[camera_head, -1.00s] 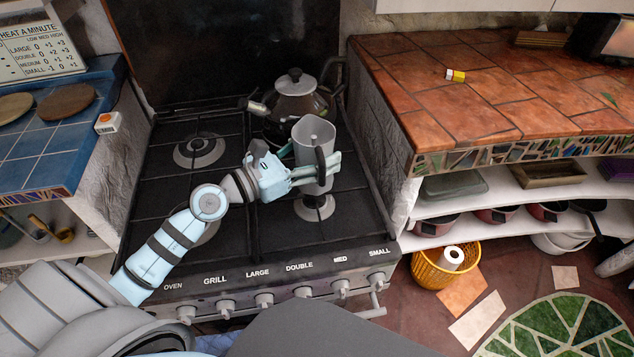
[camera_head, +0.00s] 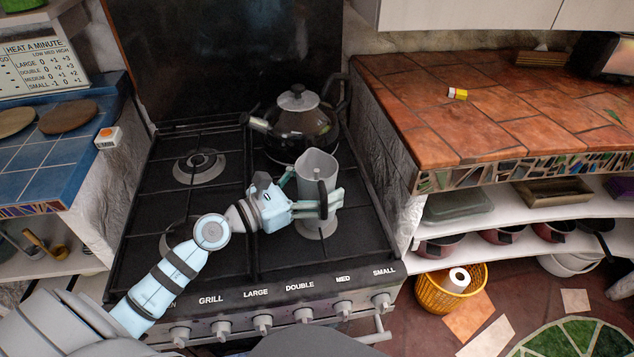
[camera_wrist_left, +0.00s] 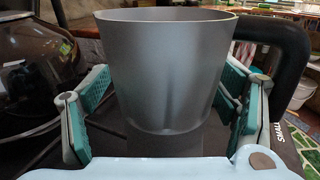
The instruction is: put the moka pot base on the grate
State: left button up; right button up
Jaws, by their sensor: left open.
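The moka pot base (camera_head: 315,180) is a grey metal cup with a dark handle. It stands upright over the front right burner of the black grate (camera_head: 222,258), and it appears to rest there. My left gripper (camera_head: 332,203) is at the cup, with its fingers open on either side. In the left wrist view the cup (camera_wrist_left: 168,70) fills the middle between the open fingers, with gaps beside it. The cup's lower end is partly hidden by the gripper. My right gripper is not in view.
A dark kettle (camera_head: 303,128) with a grey lid stands on the burner just behind the cup. The left burners (camera_head: 198,166) are bare. A tiled counter (camera_head: 490,100) rises to the right of the stove, and a blue tiled counter (camera_head: 45,152) is on the left.

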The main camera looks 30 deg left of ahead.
pick_arm(q)
jog(key=shift+r, duration=0.15)
jog(key=shift+s+a, duration=0.2)
jog(key=shift+s, duration=0.1)
jog(key=b+v, duration=0.3)
jog(key=v, duration=0.1)
jog(key=f+b+v, duration=0.1)
jog(key=b+v, duration=0.1)
jog(key=shift+a+b, duration=0.3)
jog(key=p, duration=0.5)
send_near(299, 193)
jog(key=shift+w+d+r, duration=0.5)
jog(key=shift+w+d, duration=0.2)
jog(key=shift+w, duration=0.15)
